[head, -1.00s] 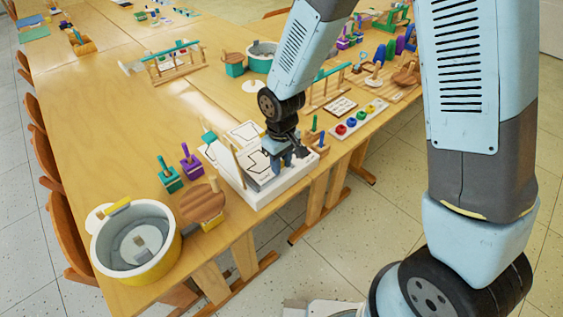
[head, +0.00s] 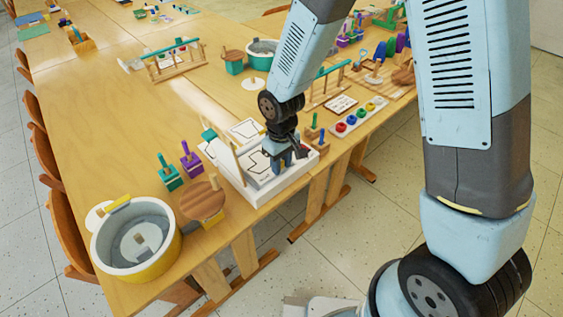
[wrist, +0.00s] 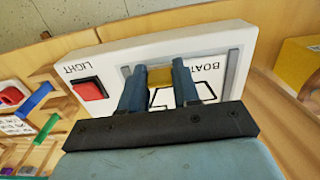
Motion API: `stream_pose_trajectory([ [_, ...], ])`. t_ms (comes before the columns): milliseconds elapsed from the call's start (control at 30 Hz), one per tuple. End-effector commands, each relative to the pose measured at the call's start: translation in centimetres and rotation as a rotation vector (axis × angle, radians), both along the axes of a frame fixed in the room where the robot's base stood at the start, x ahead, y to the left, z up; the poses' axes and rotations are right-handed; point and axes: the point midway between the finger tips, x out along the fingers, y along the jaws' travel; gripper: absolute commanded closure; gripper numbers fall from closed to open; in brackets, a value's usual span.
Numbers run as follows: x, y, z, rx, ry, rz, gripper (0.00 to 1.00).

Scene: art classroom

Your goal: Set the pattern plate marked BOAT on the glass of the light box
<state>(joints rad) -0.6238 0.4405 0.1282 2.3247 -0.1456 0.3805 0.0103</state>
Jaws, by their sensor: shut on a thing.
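The white light box (head: 262,194) stands near the table's front edge. In the wrist view the light box (wrist: 115,55) shows the word LIGHT, a red switch and grey rails. The plate marked BOAT (wrist: 206,84), pale with a black outline drawing, lies over the glass between the rails. My gripper (wrist: 160,82) is shut on the plate's yellow grip, and its fingers cover part of the plate. In the head view my gripper (head: 287,163) is over the light box. I cannot tell whether the plate touches the glass.
Another outlined plate (head: 246,130) is behind the light box. A yellow-and-grey round tub (head: 160,268), a round wooden stool-like piece (head: 203,203) and purple (head: 190,160) and teal stamps stand to the left. A tray of coloured rings (head: 357,119) is to the right.

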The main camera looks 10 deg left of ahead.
Motion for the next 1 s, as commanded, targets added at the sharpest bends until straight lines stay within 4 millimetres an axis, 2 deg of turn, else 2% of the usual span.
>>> stream_pose_trajectory([
  [233, 0.0, 0.0, 0.0, 0.0, 0.0, 0.0, 0.98],
  [267, 0.0, 0.0, 0.0, 0.0, 0.0, 0.0, 0.68],
  [567, 0.0, 0.0, 0.0, 0.0, 0.0, 0.0, 0.39],
  [833, 0.0, 0.0, 0.1, 0.0, 0.0, 0.0, 0.39],
  [1000, 0.1, 0.0, 1.3, 0.002, -0.003, -0.001, 0.39],
])
